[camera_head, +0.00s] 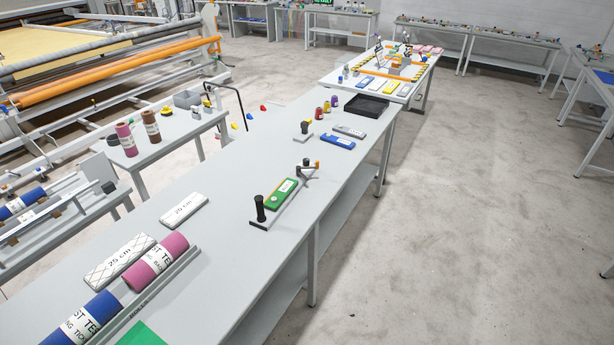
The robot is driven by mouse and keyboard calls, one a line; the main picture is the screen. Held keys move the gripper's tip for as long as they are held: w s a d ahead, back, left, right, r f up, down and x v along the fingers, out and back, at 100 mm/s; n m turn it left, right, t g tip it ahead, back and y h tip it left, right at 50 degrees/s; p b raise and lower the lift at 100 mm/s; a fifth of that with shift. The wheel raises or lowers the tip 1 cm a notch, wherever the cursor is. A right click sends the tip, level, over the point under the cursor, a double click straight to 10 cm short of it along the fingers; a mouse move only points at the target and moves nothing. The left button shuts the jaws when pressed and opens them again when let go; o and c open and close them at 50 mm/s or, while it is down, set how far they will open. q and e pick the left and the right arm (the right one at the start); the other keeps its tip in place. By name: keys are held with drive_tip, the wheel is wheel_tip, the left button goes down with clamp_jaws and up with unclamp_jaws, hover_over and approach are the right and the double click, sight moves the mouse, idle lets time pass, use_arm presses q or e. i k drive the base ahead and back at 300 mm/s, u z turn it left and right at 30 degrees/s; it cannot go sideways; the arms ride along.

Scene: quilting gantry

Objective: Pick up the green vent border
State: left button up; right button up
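The green vent border, a flat green bar with a white label (273,203), lies on the long light-grey table (225,180) near the middle of the view. It lies beside a thin grey bar (283,208) with a black upright knob (260,207) at its near end. A small stand with dark and orange parts (308,168) is at the bar's far end. Neither of my grippers is in view.
White "25 cm" blocks (183,211) and pink and blue rolls (155,261) lie at the near left. A blue bar (338,142) and a black tray (367,105) are farther back. A green sheet (141,335) shows at the bottom edge. Open floor lies right of the table.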

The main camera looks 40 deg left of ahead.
sight(284, 191)
drive_tip(key=i, duration=0.7)
drive_tip(key=u, duration=0.4)
drive_tip(key=i, duration=2.1)
drive_tip(key=u, duration=2.5)
